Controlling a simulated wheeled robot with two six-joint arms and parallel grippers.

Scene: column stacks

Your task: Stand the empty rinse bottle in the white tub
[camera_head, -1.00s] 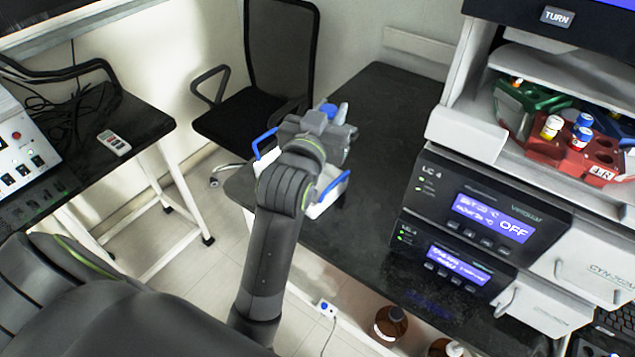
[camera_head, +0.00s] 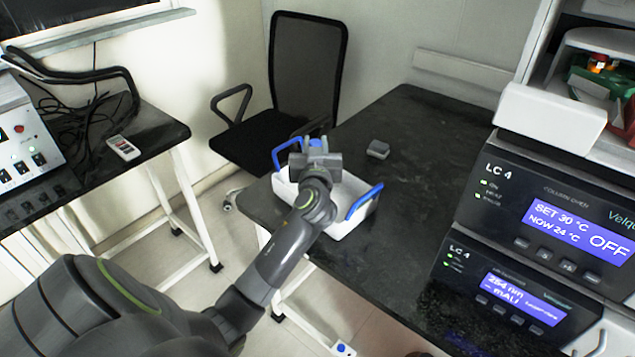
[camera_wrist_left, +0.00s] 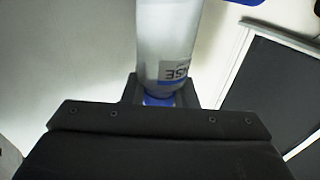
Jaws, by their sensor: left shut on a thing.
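The white tub (camera_head: 352,224) with two blue handles stands at the near left corner of the black bench. My left gripper (camera_head: 318,146) is over the tub's far part in the head view and hides some of it. It is shut on the rinse bottle, of which only a bit of blue shows there. In the left wrist view the rinse bottle (camera_wrist_left: 168,40) is a translucent white body with a partly visible label and a blue cap at my jaws. Its far end is out of frame, and I cannot tell whether it touches the tub floor. My right gripper is not in view.
A small grey block (camera_head: 378,149) lies on the bench (camera_head: 430,140) behind the tub. Stacked LC 4 units (camera_head: 540,220) stand at the right. A black chair (camera_head: 305,70) is behind the bench's left edge. Bench space right of the tub is clear.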

